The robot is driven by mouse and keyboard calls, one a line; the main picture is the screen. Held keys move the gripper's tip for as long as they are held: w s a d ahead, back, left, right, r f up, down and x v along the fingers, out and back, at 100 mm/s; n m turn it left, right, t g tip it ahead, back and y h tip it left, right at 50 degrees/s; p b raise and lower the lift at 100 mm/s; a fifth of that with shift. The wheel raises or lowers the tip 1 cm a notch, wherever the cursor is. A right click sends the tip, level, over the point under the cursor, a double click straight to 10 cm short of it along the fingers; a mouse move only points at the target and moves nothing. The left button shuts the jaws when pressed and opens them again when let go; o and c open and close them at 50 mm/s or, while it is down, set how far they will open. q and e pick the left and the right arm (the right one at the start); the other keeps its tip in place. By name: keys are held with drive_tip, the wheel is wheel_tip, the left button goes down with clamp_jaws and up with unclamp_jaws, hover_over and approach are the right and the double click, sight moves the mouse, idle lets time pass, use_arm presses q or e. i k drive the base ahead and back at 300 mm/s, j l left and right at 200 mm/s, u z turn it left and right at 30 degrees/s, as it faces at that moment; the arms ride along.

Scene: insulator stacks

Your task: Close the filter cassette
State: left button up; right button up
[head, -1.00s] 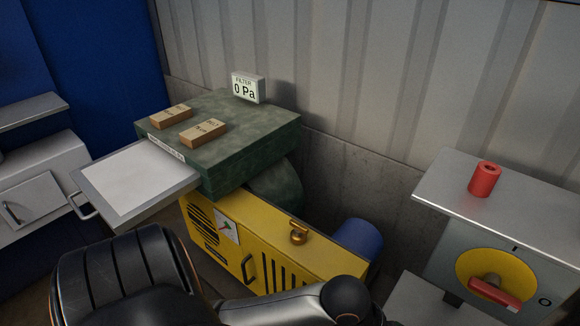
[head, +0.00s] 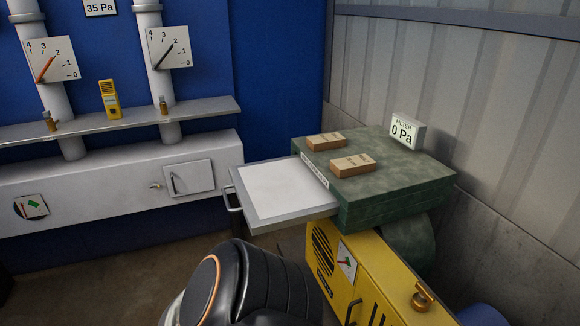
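The filter cassette (head: 288,188) is a flat tray with a white filter sheet and a grey frame. It sticks out to the left from the green filter housing (head: 395,178), pulled well out. Neither gripper's fingers are in view.
Two cardboard boxes (head: 353,163) (head: 326,141) lie on the housing. A yellow cabinet (head: 362,273) stands below it. A white duct (head: 110,182) with a small hatch (head: 188,179) runs along the blue wall, under a shelf (head: 100,127) and two gauges. Floor left of the cassette is clear.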

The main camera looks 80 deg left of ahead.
sight(277, 194)
drive_tip(key=u, duration=1.45)
